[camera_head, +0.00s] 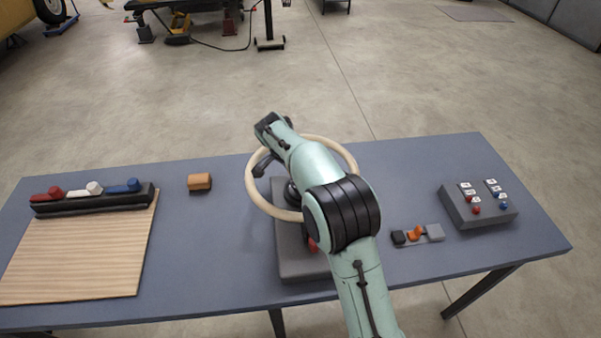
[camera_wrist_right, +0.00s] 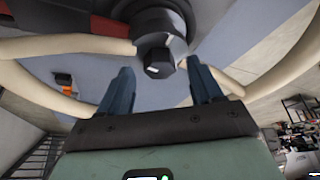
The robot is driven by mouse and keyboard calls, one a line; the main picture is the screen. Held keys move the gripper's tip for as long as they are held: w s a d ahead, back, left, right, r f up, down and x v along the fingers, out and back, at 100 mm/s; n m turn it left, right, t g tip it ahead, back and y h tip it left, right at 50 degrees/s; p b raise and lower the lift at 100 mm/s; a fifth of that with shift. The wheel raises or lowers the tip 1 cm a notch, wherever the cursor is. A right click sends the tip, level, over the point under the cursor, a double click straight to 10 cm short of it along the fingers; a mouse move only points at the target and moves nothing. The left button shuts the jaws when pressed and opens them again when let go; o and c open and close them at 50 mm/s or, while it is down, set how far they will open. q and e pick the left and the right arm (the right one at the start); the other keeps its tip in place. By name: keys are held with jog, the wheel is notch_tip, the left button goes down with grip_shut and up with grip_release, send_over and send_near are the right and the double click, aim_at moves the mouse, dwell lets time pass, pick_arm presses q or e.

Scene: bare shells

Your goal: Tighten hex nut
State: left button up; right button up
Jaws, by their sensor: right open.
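A dark hex nut or bolt head (camera_wrist_right: 158,58) shows at the upper middle of the right wrist view, under a round dark hub. My right gripper (camera_wrist_right: 160,70) is open, with one dark finger on each side of the nut and visible gaps between. In the head view, my right arm reaches over a cream ring wheel (camera_head: 344,148) on a grey base (camera_head: 300,264). My right gripper's jaws and the nut are hard to make out there, as the arm covers much of the wheel's middle. My left gripper is not in view.
The blue-grey table (camera_head: 235,225) holds a wooden board (camera_head: 80,250), a dark rack (camera_head: 95,202) with coloured pieces, an orange-brown block (camera_head: 200,182), a small orange switch (camera_head: 416,233) and a grey switch box (camera_head: 480,212).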

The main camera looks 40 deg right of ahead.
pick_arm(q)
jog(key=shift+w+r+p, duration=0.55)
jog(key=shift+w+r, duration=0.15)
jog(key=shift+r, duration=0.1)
pick_arm(e)
jog(key=v, duration=1.2)
jog(key=shift+a+r, duration=0.2)
jog(key=shift+r, duration=0.05)
